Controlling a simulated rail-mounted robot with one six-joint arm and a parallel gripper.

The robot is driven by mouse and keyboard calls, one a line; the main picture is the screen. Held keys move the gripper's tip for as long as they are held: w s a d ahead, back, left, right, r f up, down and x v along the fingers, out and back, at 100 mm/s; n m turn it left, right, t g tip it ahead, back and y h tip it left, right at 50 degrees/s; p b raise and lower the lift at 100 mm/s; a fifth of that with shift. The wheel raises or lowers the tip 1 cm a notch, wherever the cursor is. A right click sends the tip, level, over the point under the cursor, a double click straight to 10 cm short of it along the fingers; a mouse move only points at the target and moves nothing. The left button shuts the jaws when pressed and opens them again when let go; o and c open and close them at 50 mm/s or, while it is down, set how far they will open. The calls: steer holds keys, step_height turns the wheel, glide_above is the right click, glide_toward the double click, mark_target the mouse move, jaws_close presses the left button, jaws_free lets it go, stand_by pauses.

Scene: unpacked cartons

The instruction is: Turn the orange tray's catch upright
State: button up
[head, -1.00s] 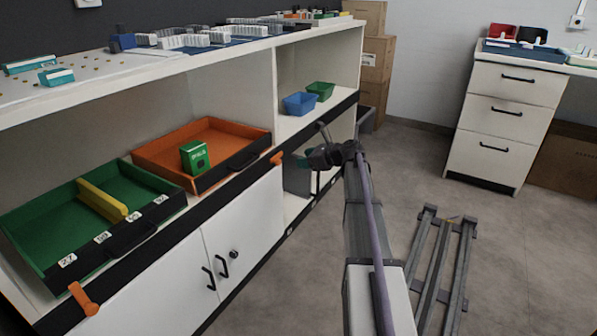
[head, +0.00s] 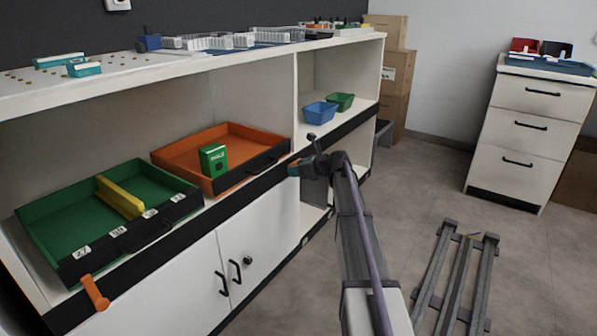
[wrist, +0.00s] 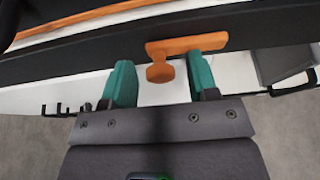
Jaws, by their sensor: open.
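The orange tray (head: 181,151) stands on the shelf with a green box (head: 214,160) inside it, against its black front. Its orange catch (wrist: 187,45) lies roughly sideways along the black shelf edge in the wrist view, with a round knob at its left end. My gripper (wrist: 162,76) is open, its teal fingers pointing at the edge, one on each side of the knob, with gaps showing. In the head view my gripper (head: 295,169) is at the shelf edge by the tray's right corner and largely covers the catch. Contact cannot be told.
A green tray (head: 60,212) with a yellow divider stands to the left, its own orange catch (head: 95,292) hanging below the edge. Cupboard doors with black handles (head: 235,287) are below. Blue (head: 319,113) and green bins sit on the right shelf. A metal rack (head: 456,275) lies on the floor.

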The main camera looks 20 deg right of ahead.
steer(key=c, duration=0.9)
steer(key=shift+s+a+f+n+t+h+b, duration=0.1)
steer(key=shift+n+t+h+b, duration=0.85)
steer(key=shift+n, duration=1.3)
steer(key=shift+s+a+f+n+t+h+b, duration=0.15)
steer(key=shift+n+t+h+b, duration=0.35)
steer(key=shift+n+t+b, duration=1.25)
steer(key=shift+w+a+f+n+t+h+b, duration=0.1)
steer(key=shift+n+t+h+b, duration=0.55)
steer(key=shift+n, duration=2.05)
steer(key=shift+g+b, duration=0.25)
steer(key=shift+b, duration=0.05)
steer(key=o, duration=0.9)
